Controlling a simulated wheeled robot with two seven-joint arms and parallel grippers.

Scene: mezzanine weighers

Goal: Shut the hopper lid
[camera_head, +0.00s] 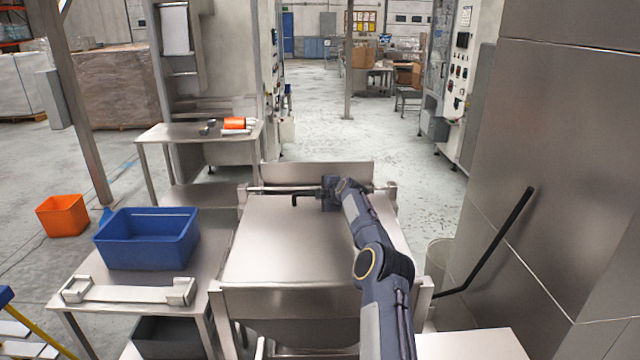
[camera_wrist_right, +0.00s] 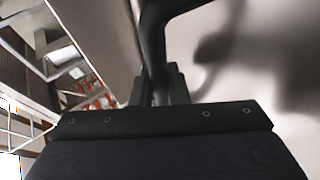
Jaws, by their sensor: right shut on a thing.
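The hopper (camera_head: 300,332) is a bare metal box in the middle of the head view. A broad flat metal lid (camera_head: 275,245) seems to lie across its top; I cannot tell whether it is fully seated. A black bar handle (camera_head: 296,196) shows near the lid's far edge. My right gripper (camera_head: 322,193) is at this handle, its arm reaching over the lid. In the right wrist view the jaws (camera_wrist_right: 158,88) are shut on the black handle (camera_wrist_right: 155,45), with the pale lid (camera_wrist_right: 270,50) beside it. My left gripper is not in view.
A side table (camera_head: 215,290) at left holds a blue bin (camera_head: 148,240) and a metal bracket (camera_head: 128,293). An upright panel (camera_head: 317,173) stands behind the hopper. A steel wall with a black rail (camera_head: 500,235) closes the right side. Open floor lies beyond.

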